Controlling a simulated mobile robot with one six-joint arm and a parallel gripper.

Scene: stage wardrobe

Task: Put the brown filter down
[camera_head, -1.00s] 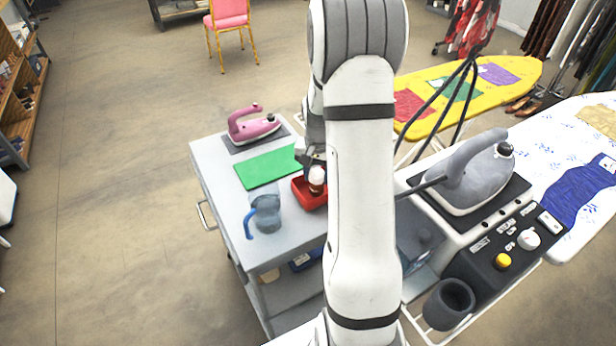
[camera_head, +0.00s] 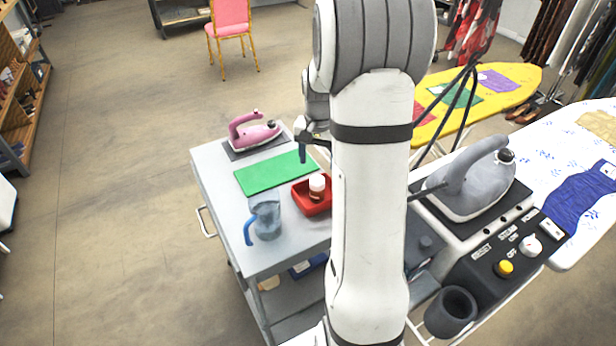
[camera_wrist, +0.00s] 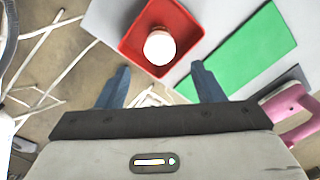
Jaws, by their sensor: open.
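The brown filter (camera_head: 317,190) stands in the red tray (camera_head: 325,209) on the grey cart; its white top shows most, with a little brown below. In the wrist view the filter's round white top (camera_wrist: 160,47) is inside the red tray (camera_wrist: 137,45), near the tray's lower side. My gripper (camera_head: 303,152) is open and empty, above the cart behind the tray and apart from the filter. In the wrist view its two blue fingertips (camera_wrist: 160,75) are spread wide with nothing between them.
A green mat (camera_head: 275,174), a pink iron (camera_head: 254,131) and a clear blue-handled jug (camera_head: 267,221) share the cart top (camera_head: 225,182). A large grey iron (camera_head: 470,182) stands on the right. My arm hides the cart's right side.

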